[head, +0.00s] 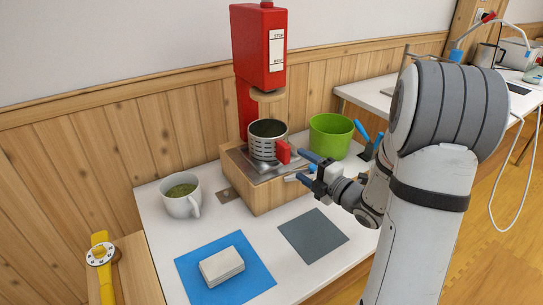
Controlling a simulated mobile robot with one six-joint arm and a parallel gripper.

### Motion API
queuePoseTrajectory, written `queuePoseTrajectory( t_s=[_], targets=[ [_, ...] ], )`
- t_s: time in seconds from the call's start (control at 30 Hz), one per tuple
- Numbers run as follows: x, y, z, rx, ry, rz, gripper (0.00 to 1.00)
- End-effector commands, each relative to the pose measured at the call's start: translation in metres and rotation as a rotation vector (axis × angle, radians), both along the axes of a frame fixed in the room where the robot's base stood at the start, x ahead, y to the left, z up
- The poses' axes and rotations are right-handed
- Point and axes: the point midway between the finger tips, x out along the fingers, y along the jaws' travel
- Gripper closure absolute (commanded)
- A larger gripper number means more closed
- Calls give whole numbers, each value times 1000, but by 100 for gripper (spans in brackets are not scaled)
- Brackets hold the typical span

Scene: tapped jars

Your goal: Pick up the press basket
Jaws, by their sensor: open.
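The press basket (262,148) is a ribbed metal cup with dark contents and a red handle (282,151) on its right side. It stands upright on the metal top of the wooden press base (270,194), beneath the round wooden press head. My gripper (298,167) is open just right of the basket, with its blue-tipped fingers pointing left near the red handle. It does not appear to hold the handle; whether a finger touches it I cannot tell. The red press (258,45) stands behind and above the basket.
A green bucket (330,137) stands behind my gripper. A white mug (181,207) with green contents is at the left. A blue mat (200,285) bears a white block (222,265). A grey mat (313,237) lies bare. A yellow-handled dial tool (103,268) is at far left.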

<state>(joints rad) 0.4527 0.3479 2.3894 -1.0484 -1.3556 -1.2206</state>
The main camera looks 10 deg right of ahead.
Motion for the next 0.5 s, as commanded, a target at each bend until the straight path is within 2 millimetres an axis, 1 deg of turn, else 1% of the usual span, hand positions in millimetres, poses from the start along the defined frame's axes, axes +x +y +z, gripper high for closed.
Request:
queuePoseTrajectory(
  t_s=[0.27,0.5],
  targets=[
    [24,17,0,-1,-8,8,35],
    [53,36,2,0,-6,7,35]
  ],
)
